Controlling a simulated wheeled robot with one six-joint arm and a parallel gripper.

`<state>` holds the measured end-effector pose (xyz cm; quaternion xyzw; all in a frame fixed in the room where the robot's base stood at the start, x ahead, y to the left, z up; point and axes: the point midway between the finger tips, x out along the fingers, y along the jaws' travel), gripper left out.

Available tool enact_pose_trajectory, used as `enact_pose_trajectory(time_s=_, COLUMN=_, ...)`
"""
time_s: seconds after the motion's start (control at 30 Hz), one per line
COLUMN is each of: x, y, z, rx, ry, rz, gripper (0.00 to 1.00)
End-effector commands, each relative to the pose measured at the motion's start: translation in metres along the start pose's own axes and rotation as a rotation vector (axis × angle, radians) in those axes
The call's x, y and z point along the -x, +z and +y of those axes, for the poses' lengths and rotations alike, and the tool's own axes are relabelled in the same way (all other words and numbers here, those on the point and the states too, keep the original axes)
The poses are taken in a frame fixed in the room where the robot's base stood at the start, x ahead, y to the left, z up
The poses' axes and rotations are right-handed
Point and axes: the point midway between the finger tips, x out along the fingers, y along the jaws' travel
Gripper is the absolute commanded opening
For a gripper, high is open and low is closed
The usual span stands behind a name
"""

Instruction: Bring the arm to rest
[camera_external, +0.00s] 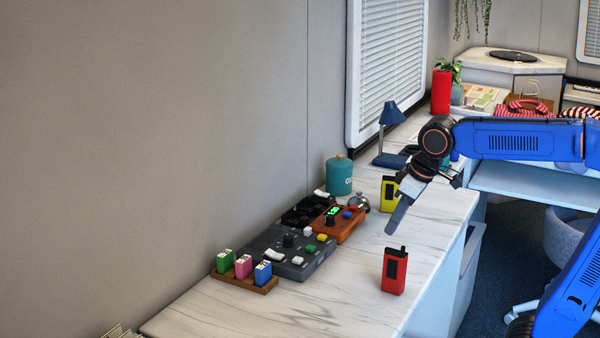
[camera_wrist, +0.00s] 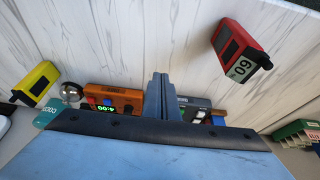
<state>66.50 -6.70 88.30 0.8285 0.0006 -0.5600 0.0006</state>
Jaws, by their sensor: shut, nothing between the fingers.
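My arm (camera_external: 520,139) is blue and reaches in from the right over the marble counter (camera_external: 340,298). My gripper (camera_external: 396,217) is shut and empty, tilted down, above the counter. It hangs between the yellow device (camera_external: 387,194) behind it and the red device (camera_external: 394,271) in front. In the wrist view the closed fingers (camera_wrist: 162,92) show in the middle. The red device (camera_wrist: 240,50) is at the upper right there and the yellow device (camera_wrist: 36,84) at the left, both apart from the fingers.
An orange box with a green display (camera_external: 338,222), a grey button panel (camera_external: 288,252) and a wooden rack of coloured blocks (camera_external: 244,272) line the wall side. A teal canister (camera_external: 339,175), a bell (camera_external: 359,203) and a blue lamp (camera_external: 391,135) stand farther back.

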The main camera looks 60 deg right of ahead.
Motion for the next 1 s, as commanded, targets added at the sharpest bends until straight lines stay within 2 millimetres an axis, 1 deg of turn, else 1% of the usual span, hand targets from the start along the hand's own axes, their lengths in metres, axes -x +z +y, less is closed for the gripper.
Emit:
enact_pose_trajectory(time_s=0.03, x=0.000, y=0.020, z=0.000, rx=0.000, ry=0.000, rz=0.005, gripper=0.00)
enact_pose_trajectory(time_s=0.17, x=-0.006, y=0.067, z=0.001, rx=0.000, ry=0.000, rz=0.012, gripper=0.00)
enact_pose_trajectory(time_s=0.2, x=-0.009, y=0.081, z=0.001, rx=0.000, ry=0.000, rz=0.014, gripper=0.00)
enact_pose_trajectory(time_s=0.3, x=-0.016, y=0.116, z=0.002, rx=0.001, ry=0.000, rz=0.019, gripper=0.00)
enact_pose_trajectory(time_s=0.4, x=-0.025, y=0.147, z=0.002, rx=0.001, ry=0.000, rz=0.024, gripper=0.00)
enact_pose_trajectory(time_s=0.5, x=-0.033, y=0.172, z=0.002, rx=0.001, ry=0.000, rz=0.027, gripper=0.00)
enact_pose_trajectory(time_s=0.6, x=-0.041, y=0.191, z=0.002, rx=0.001, ry=0.001, rz=0.031, gripper=0.00)
enact_pose_trajectory(time_s=0.7, x=-0.045, y=0.203, z=0.002, rx=0.001, ry=0.001, rz=0.032, gripper=0.00)
enact_pose_trajectory(time_s=0.8, x=-0.048, y=0.208, z=0.002, rx=0.002, ry=0.001, rz=0.032, gripper=0.00)
enact_pose_trajectory(time_s=1.0, x=-0.048, y=0.208, z=0.002, rx=0.002, ry=0.001, rz=0.032, gripper=0.00)
